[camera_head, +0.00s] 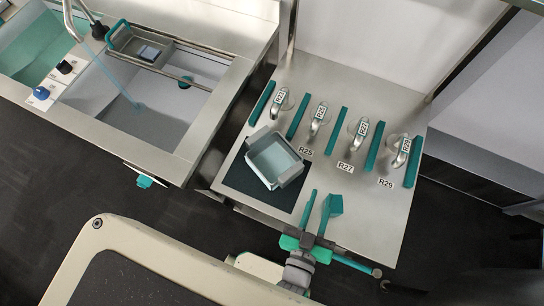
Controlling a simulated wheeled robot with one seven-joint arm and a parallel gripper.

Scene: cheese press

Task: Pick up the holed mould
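A square, pale, open-topped box (273,159) with grey clips on two sides stands on a dark mat (236,178) on the steel table. It looks like a mould, but I cannot make out holes in its walls. A second small metal box with a teal handle (146,47) sits at the sink's back edge; holes cannot be told there either. My gripper (323,204) is at the table's front edge, right of and nearer than the pale box. Its teal fingers are apart with nothing seen between them, and they do not touch the box.
Several metal handles (317,117) with R-number labels stand between upright teal dividers (337,131) behind and right of the pale box. The sink (140,109) lies to the left, past a gap. The table's front right (375,215) is bare.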

